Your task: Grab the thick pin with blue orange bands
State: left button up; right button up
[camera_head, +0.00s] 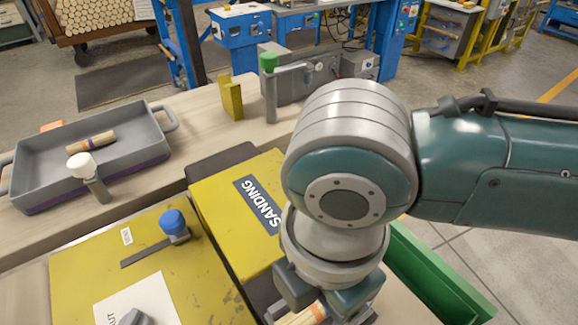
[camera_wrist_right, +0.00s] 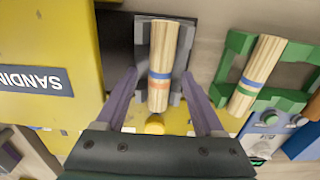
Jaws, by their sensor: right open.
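The thick pin with blue and orange bands (camera_wrist_right: 160,62) lies in a dark grey holder beside the yellow sanding machine. In the right wrist view, the open purple fingers of my right gripper (camera_wrist_right: 160,76) stand on either side of it, with gaps visible. In the head view, my right gripper (camera_head: 318,306) is low at the bottom edge; part of the pin with its orange band (camera_head: 319,312) shows beneath, and the rest is hidden. My left gripper is not in view.
A similar pin with a blue band (camera_wrist_right: 258,75) lies in a green holder (camera_wrist_right: 233,45) to the right. A yellow knob (camera_wrist_right: 155,125) is close below the banded pin. The SANDING machine (camera_head: 215,215) stands left of my arm. A grey tray (camera_head: 40,165) holds another pin (camera_head: 91,143).

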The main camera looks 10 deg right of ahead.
jog(key=shift+c, duration=0.2)
grip_shut()
jog(key=shift+r, duration=0.15)
dwell(0.4)
